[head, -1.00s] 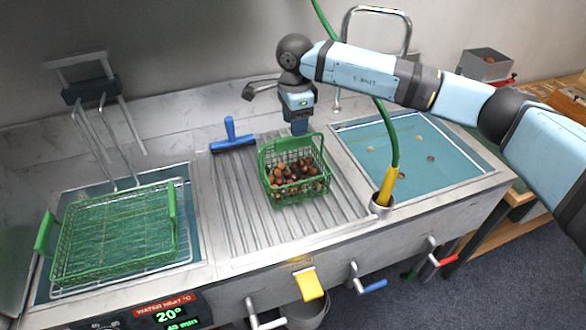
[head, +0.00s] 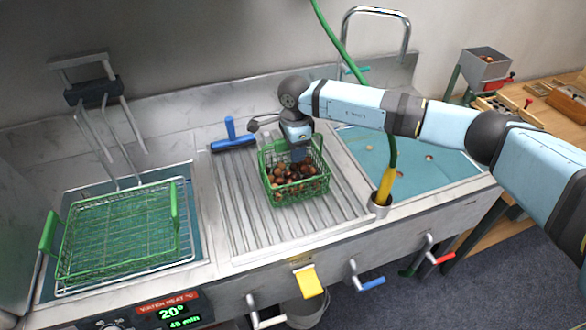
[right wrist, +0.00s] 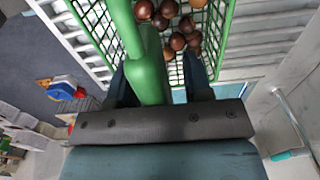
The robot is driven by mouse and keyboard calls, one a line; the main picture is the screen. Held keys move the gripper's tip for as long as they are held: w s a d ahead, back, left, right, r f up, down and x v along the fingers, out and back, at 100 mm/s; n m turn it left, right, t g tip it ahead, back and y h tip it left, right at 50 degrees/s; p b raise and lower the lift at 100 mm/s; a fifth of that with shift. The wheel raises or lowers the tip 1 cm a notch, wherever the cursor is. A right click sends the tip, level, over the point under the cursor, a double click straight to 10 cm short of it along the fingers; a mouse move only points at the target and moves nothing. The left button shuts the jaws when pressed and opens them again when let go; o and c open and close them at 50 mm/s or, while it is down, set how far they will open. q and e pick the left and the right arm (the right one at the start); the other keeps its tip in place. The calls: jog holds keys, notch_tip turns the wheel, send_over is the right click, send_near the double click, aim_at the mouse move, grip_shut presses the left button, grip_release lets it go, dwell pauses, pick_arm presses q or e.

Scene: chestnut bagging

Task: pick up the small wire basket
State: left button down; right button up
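The small wire basket (head: 301,192) is green and holds brown chestnuts (head: 296,173). It stands upright on the ribbed drainboard between the two basins in the head view. My right gripper (head: 299,154) points down at the basket's back side, partly hiding its handle. In the right wrist view, the gripper (right wrist: 160,78) is open, with a dark finger on each side of the green handle (right wrist: 151,70). A gap shows between the handle and the right-hand finger. My left gripper is not in view.
A large green wire basket (head: 118,232) sits over the left basin. The right basin (head: 440,155) holds water. A blue squeegee (head: 232,142) lies behind the drainboard's left side. A green hose with a yellow nozzle (head: 385,186) stands right of the basket.

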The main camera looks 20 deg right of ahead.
grip_shut()
jog(key=shift+r, duration=0.15)
